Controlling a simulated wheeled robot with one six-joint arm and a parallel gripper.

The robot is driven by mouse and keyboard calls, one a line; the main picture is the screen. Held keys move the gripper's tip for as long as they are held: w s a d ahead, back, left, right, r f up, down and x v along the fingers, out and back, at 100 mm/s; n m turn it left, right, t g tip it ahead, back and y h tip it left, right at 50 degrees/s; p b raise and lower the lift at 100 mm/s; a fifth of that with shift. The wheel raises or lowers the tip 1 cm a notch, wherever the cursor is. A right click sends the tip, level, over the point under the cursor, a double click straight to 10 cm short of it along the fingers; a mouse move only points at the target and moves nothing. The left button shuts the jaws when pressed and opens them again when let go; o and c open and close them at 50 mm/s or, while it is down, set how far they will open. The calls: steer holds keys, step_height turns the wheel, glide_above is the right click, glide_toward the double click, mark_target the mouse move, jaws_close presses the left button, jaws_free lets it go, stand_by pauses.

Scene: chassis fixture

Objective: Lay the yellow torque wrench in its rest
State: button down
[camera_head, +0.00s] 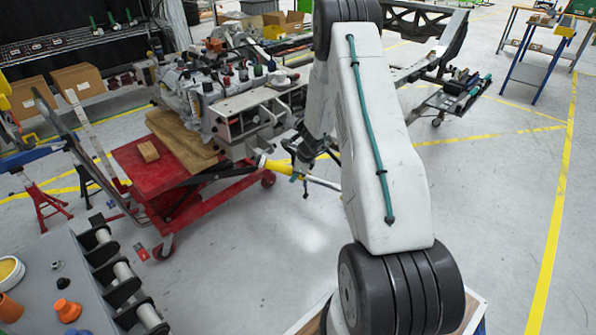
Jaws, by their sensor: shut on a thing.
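The yellow torque wrench (276,167) is held in the air near the middle of the picture, right of the red lift cart. Its yellow handle points left and a thin metal shaft shows right of the jaws, running behind my arm. My gripper (301,172) is shut on the wrench; the jaws are small and dark here. Its rest cannot be identified for certain. A row of black holders with a grey bar (125,275) lines the edge of the grey bench at lower left, well away from the wrench.
The grey bench (50,262) holds orange cones and a bowl. Red jack stands (42,207) are at left. The floor at right is mostly free.

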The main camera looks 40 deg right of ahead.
steer(key=shift+w+a+f+n+g+h, duration=0.25)
steer(key=shift+w+a+f+g, duration=0.25)
steer(key=shift+f+g, duration=0.2)
steer(key=shift+w+a+f+n+g+h, duration=0.25)
steer(key=shift+w+a+f+g, duration=0.2)
steer(key=shift+a+f+g, duration=0.3)
steer(key=shift+w+a+f+n+g+h, duration=0.25)
steer(key=shift+w+a+f+g, duration=0.25)
steer(key=shift+g, duration=0.35)
steer(key=shift+d, duration=0.1)
